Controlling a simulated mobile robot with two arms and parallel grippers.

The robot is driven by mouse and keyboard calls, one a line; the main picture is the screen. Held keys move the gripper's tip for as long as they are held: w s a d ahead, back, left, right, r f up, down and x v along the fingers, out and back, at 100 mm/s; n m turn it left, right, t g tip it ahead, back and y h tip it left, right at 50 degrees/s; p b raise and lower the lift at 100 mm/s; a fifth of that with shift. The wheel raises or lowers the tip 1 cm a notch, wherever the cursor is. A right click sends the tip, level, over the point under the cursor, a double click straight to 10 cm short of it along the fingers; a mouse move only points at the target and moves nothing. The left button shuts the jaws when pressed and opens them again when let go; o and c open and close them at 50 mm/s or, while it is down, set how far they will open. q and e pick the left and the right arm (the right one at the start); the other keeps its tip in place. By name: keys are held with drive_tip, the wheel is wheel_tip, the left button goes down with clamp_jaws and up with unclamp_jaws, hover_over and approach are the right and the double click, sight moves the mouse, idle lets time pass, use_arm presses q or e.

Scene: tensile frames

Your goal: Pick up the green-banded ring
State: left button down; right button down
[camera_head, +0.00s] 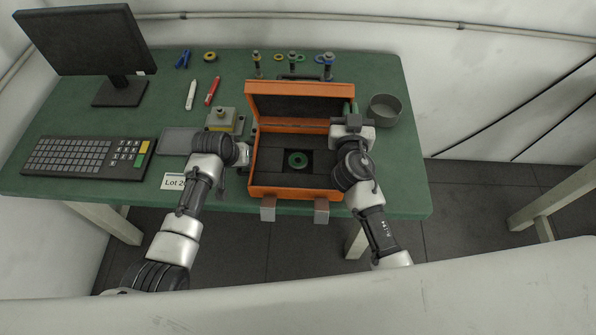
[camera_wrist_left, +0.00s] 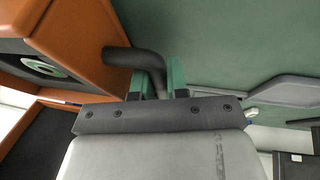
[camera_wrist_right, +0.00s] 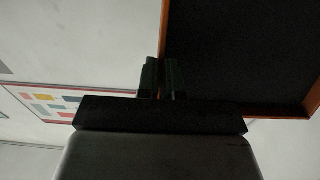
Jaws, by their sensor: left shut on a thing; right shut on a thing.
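The green ring (camera_head: 297,159) lies flat in the dark insert of the open orange case (camera_head: 294,192). It also shows in the left wrist view (camera_wrist_left: 46,66), partly cut off by the case wall. My left gripper (camera_head: 243,153) is at the case's left side. In the left wrist view its fingers (camera_wrist_left: 165,78) are shut on a black side handle (camera_wrist_left: 130,57). My right gripper (camera_head: 352,108) is at the right edge of the raised lid (camera_head: 290,88). In the right wrist view its fingers (camera_wrist_right: 163,78) are shut on the lid's edge.
Pegs with coloured rings (camera_head: 292,58) stand behind the case. A grey round bowl (camera_head: 385,109) is to its right. A yellow and grey block (camera_head: 222,120), pens (camera_head: 211,91), a keyboard (camera_head: 75,156) and a monitor (camera_head: 88,40) are to the left. The insert above the ring is unobstructed.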

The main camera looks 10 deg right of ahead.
use_arm(q)
drive_tip(key=shift+s+f+b, duration=0.1)
drive_tip(key=shift+f+b, duration=0.65)
drive_tip(key=shift+f, duration=0.05)
use_arm(e)
drive_tip(key=shift+s+f, duration=0.15)
drive_tip(key=shift+f, duration=0.55)
use_arm(q)
drive_tip(key=c, duration=1.4)
unclamp_jaws()
drive_tip(key=shift+s, duration=0.15)
use_arm(e)
drive_tip(key=c, duration=1.6)
unclamp_jaws()
use_arm(q)
drive_tip(key=shift+o, duration=1.4)
use_arm(e)
drive_tip(key=o, duration=0.3)
use_arm(q)
drive_tip(key=shift+r, duration=0.1)
drive_tip(key=shift+a+r, duration=0.25)
drive_tip(key=shift+r, duration=0.3)
drive_tip(key=v, duration=0.6)
drive_tip(key=shift+s+r, duration=0.3)
drive_tip(key=shift+s, duration=0.05)
use_arm(e)
drive_tip(key=s+a, duration=0.2)
drive_tip(key=s, duration=0.9)
drive_tip(key=shift+s, duration=0.4)
